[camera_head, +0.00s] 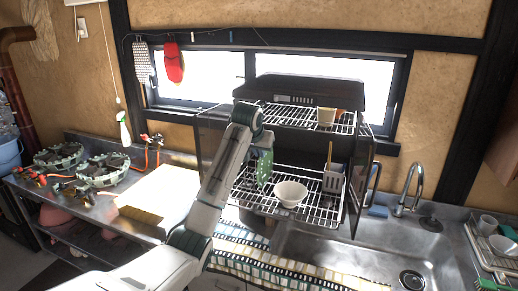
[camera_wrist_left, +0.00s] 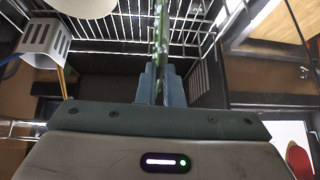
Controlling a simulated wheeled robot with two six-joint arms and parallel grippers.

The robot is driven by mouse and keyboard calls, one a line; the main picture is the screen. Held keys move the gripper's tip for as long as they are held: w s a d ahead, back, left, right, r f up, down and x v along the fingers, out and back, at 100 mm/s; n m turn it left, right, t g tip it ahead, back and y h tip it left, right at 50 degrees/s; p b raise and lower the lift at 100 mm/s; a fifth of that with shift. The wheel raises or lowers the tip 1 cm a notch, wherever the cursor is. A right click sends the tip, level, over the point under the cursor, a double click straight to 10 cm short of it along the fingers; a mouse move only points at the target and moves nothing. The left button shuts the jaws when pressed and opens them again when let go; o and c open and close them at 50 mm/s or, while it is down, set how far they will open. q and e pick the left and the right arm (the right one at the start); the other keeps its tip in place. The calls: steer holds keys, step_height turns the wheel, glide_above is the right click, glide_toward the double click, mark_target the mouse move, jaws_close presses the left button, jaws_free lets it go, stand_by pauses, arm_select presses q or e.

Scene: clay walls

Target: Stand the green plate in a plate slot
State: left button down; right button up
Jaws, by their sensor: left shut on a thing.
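The green plate (camera_head: 264,171) is upright in the head view, at the left part of the lower wire rack (camera_head: 318,212) of the dish cabinet. In the left wrist view the plate (camera_wrist_left: 160,38) shows edge-on, running up from between my fingers. My left gripper (camera_wrist_left: 161,84) is shut on it. In the head view my left arm (camera_head: 225,165) hides part of the rack's left side and most of the gripper. I cannot tell whether the plate's lower edge sits between the rack wires. My right gripper is in neither view.
A white bowl (camera_head: 290,193) stands on the lower rack just right of the plate. A white utensil holder (camera_head: 333,180) is at the rack's right. A sink and faucet (camera_head: 408,190) are at the right.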

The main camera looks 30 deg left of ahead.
arm_select(q)
steer(key=shift+f, duration=0.2)
steer(key=c, duration=1.5)
jaws_free()
steer(key=shift+s, duration=0.1)
steer(key=shift+s+d+r+b, duration=0.1)
steer(key=shift+s+r+b, duration=0.05)
steer(key=shift+r+b, duration=0.25)
steer(key=p+v, duration=0.1)
steer(key=v, duration=0.9)
